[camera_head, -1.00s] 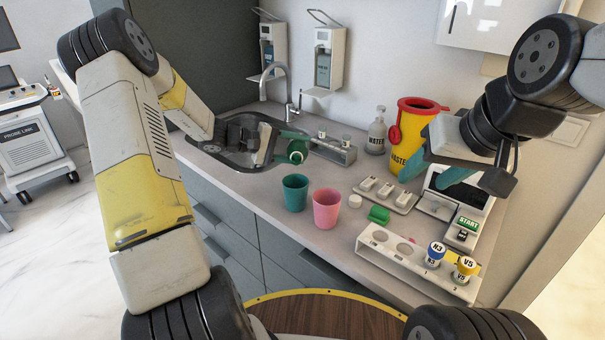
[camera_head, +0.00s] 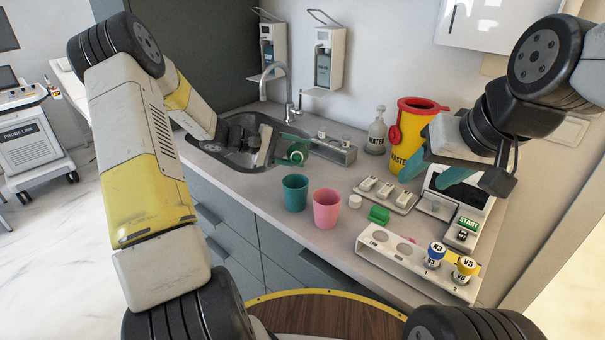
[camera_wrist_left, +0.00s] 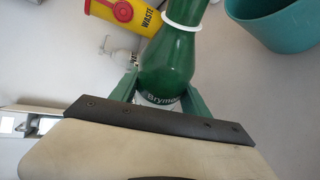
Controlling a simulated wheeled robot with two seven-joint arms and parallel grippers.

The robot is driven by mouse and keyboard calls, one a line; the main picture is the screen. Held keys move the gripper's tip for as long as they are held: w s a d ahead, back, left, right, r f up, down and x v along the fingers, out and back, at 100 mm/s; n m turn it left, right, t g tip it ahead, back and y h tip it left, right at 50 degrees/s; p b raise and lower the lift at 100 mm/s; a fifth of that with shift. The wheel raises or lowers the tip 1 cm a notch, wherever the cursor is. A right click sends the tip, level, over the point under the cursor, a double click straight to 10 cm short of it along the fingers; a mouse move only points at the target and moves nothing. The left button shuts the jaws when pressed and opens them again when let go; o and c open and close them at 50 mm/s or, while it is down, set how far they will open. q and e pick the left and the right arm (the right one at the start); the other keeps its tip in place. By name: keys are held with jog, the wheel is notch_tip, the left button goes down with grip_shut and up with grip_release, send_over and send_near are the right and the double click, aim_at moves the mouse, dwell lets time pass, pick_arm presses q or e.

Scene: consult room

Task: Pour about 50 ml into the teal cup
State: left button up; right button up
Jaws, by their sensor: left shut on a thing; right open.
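The teal cup (camera_head: 294,193) stands upright on the counter, left of a pink cup (camera_head: 326,208). In the left wrist view the teal cup (camera_wrist_left: 283,28) shows at the upper right. My left gripper (camera_head: 290,148) is shut on a green bottle (camera_head: 297,157), held behind the teal cup near the sink. In the left wrist view the bottle (camera_wrist_left: 170,65) lies between the fingers, with a white ring on its neck and partly hidden lettering. I cannot tell its liquid level, and no stream shows. My right gripper (camera_head: 438,175) is open and empty, above the counter's right part.
A rack (camera_head: 400,255) with blue and yellow capped vials stands at the front right. A white cap (camera_head: 355,201) and a green object (camera_head: 379,214) lie near the cups. The sink (camera_head: 235,158) is left.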

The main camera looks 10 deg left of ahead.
aim_at(290, 148)
pick_arm(q)
jog(key=shift+s+f+n+g, duration=0.15)
jog(key=shift+f+n+g, duration=0.15)
jog(key=shift+f, duration=0.05)
jog(key=shift+s, duration=0.15)
jog(key=shift+s+d+r+n+g, duration=0.1)
jog(key=shift+s+r+n+g, duration=0.35)
jog(key=shift+n+g, duration=0.2)
jog(key=shift+s+r+n+g, duration=0.6)
jog(key=shift+s+n+g, duration=0.2)
jog(key=shift+n, duration=0.35)
jog(key=shift+r+n+g+b, duration=0.25)
jog(key=shift+n+g+b, duration=0.1)
jog(key=shift+n+g, duration=0.85)
jog(key=shift+s+n+g, duration=0.15)
jog(key=shift+n+g, duration=0.6)
jog(key=shift+n, duration=0.25)
jog(key=shift+h, duration=0.3)
